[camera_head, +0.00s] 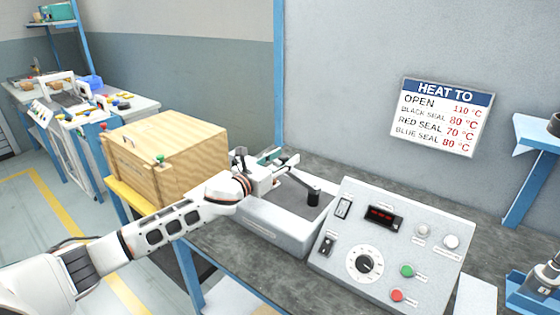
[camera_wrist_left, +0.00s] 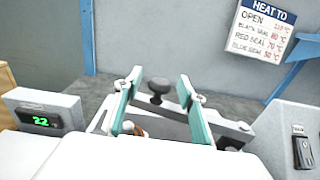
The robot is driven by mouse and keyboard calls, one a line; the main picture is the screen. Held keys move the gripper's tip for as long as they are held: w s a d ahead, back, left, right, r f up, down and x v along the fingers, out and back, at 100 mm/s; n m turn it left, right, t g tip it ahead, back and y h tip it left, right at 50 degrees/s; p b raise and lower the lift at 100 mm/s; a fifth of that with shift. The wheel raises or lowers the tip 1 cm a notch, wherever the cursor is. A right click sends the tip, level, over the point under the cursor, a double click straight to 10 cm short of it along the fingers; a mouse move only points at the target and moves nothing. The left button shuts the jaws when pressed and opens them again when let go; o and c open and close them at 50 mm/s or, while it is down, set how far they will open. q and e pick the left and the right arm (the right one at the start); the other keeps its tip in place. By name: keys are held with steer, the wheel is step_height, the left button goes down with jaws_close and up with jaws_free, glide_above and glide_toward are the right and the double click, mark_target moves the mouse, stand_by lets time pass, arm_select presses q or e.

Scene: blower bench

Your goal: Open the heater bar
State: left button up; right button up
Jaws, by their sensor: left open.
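The heater bar is a grey bar with a black knob on a pale bench machine (camera_head: 285,232). In the head view, the bar (camera_head: 300,184) runs to its black knob (camera_head: 313,197) over the machine's dark top. My left gripper (camera_head: 283,163) is open and hangs over the back left of the machine. In the left wrist view, the bar (camera_wrist_left: 190,116) slants across beyond my teal fingers (camera_wrist_left: 158,92), and the knob (camera_wrist_left: 159,88) appears between them, apart from both. Whether the fingers touch the bar cannot be told. My right gripper is out of view.
A control panel (camera_head: 385,250) with a dial, red display and buttons stands right of the machine. A wooden box (camera_head: 165,150) stands to its left. A small green display (camera_wrist_left: 41,121) reads 22. A temperature sign (camera_head: 440,117) hangs on the wall. Grey bench top (camera_head: 350,170) is clear behind.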

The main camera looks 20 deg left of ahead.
arm_select(q)
steer(key=v, duration=1.2)
